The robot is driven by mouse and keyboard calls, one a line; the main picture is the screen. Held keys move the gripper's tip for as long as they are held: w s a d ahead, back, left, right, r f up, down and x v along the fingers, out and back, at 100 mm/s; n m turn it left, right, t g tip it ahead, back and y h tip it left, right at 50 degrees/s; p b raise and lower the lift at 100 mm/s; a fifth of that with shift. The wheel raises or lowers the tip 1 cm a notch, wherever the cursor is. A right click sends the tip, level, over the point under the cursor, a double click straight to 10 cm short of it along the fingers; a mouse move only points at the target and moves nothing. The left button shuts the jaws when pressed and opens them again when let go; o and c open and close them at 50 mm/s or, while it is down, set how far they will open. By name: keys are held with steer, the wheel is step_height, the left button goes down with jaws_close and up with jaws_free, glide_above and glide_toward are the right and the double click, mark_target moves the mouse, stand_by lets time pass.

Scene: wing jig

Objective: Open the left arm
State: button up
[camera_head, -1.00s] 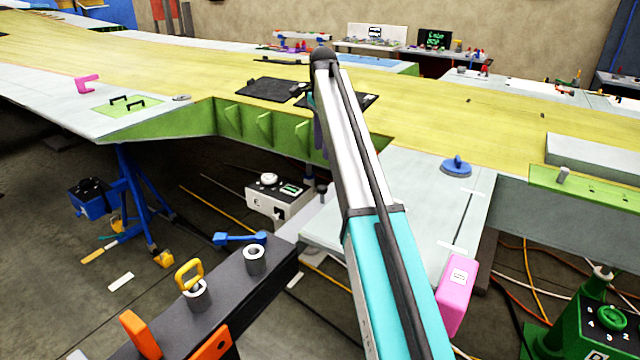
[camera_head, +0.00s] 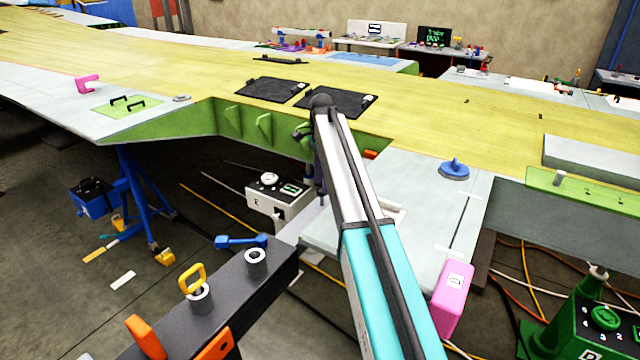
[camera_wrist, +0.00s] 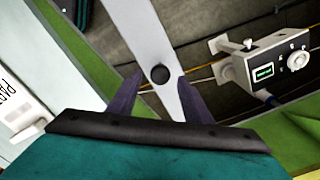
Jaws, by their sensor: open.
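In the wrist view a pale grey flat bar (camera_wrist: 145,35) with a round black knob (camera_wrist: 160,74) runs down between the two dark purple fingers of my gripper (camera_wrist: 160,92). It may be the left arm, but I cannot tell for sure. The fingers are apart, one on each side of the bar. I cannot tell whether they touch it or how far above it they are. In the head view my gripper (camera_head: 320,178) is mostly hidden behind my own arm, by the green-ribbed edge of the wing, and the bar is not clear there.
A white control box (camera_head: 280,197) with a green display stands below the wing edge; it also shows in the wrist view (camera_wrist: 265,67). A dark beam (camera_head: 235,290) with metal bushings is at front left. A pink block (camera_head: 453,298) is right of my arm.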

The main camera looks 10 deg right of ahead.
steer(key=shift+f, duration=1.1)
jaws_close()
